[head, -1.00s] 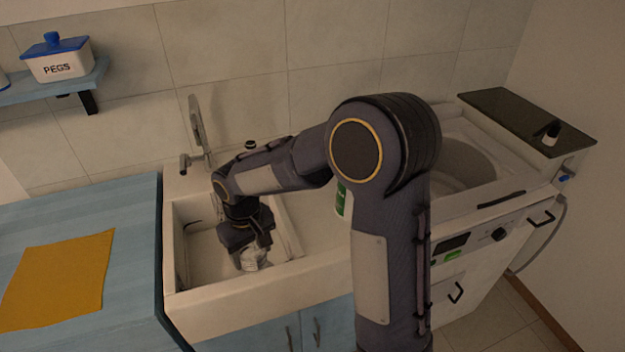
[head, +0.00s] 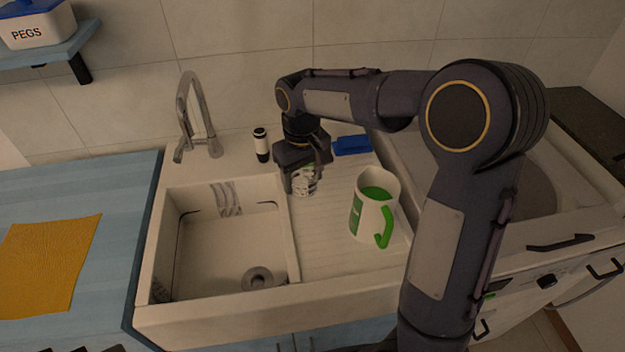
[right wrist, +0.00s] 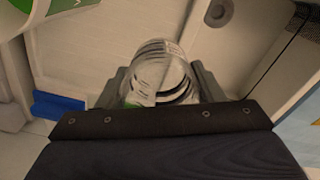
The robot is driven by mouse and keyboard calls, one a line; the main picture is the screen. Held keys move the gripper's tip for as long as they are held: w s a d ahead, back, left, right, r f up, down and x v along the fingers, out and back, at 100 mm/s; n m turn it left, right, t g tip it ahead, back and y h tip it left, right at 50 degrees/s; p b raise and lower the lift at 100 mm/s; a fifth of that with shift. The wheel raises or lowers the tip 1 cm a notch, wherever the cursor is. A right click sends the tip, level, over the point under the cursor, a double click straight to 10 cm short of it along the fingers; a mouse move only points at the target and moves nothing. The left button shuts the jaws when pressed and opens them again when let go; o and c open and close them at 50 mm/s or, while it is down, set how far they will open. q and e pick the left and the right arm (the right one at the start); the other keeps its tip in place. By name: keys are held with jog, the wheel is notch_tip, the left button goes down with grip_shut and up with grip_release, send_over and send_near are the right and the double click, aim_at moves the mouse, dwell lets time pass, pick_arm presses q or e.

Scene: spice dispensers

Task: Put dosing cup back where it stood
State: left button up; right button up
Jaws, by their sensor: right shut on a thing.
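The dosing cup (head: 305,182) is small and clear with dark markings. My right gripper (head: 304,178) is shut on it, over the drainboard just right of the sink basin. The right wrist view shows the cup (right wrist: 160,75) between the two fingers (right wrist: 160,85), with a bit of green at its lower left. I cannot tell whether the cup touches the drainboard. My left gripper is not in view.
The sink basin (head: 220,250) is empty.

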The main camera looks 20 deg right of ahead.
aim_at(310, 172)
jog(key=w+d+f, duration=0.1)
jog(key=w+f, duration=0.1)
jog(key=w+d+f+p, duration=0.1)
jog(key=f, duration=0.1)
jog(key=w+d+f, duration=0.2)
jog(key=shift+w+d, duration=0.1)
jog(key=shift+w, duration=0.2)
jog(key=shift+w+d+f+p, duration=0.3)
jog(key=shift+f, duration=0.2)
notch_tip(310, 172, down, 3)
jog(key=shift+w+f, duration=0.1)
jog(key=shift+w, duration=0.05)
jog(key=shift+f, duration=0.1)
jog(key=shift+f, duration=0.1)
jog(key=o, duration=0.8)
jog(key=shift+f, duration=0.1)
jog(key=shift+c, duration=0.2)
jog(key=o, duration=0.4)
jog(key=shift+o, duration=0.2)
